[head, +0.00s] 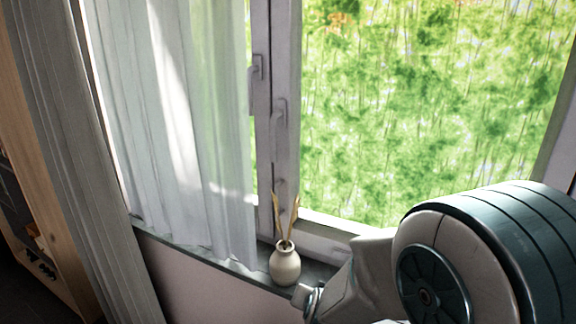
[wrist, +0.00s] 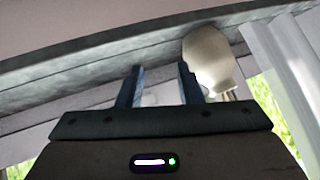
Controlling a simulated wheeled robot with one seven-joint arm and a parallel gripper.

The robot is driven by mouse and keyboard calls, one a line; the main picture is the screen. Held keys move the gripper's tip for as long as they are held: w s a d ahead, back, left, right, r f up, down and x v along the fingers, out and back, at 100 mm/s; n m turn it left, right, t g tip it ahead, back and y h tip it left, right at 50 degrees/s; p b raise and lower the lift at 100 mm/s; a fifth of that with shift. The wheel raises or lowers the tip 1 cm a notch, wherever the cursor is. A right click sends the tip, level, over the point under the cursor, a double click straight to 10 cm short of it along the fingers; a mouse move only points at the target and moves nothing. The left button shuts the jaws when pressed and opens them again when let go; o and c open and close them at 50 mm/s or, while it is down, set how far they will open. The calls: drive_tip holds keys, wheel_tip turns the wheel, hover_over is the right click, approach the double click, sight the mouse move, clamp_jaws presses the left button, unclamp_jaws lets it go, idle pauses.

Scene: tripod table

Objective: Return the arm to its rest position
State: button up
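My gripper (wrist: 160,72) shows in the wrist view with its two dark fingers apart and nothing between them. The window sill lies beyond the fingertips. A cream vase with dried stems stands just right of the right finger in the wrist view (wrist: 208,60); I cannot tell whether they touch. In the head view the vase (head: 285,266) stands upright on the sill. My arm fills the lower right of the head view, and the gripper's fingers do not show clearly there.
The window sill (head: 226,264) runs under the window. A sheer white curtain (head: 190,130) hangs at left, with a grey curtain (head: 75,150) beside it. A wooden shelf (head: 28,190) stands at the far left. Window handles (head: 279,118) stick out above the vase.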

drive_tip(key=s+d+r+n+g, duration=0.2)
drive_tip(key=s+d+r+g, duration=0.1)
drive_tip(key=s, duration=0.6)
drive_tip(key=s+d+r+n+g, duration=0.2)
drive_tip(key=s+d+r, duration=0.3)
drive_tip(key=s, duration=0.4)
drive_tip(key=shift+d+r+g, duration=0.4)
drive_tip(key=shift+r+g, duration=0.3)
drive_tip(key=shift+r, duration=0.1)
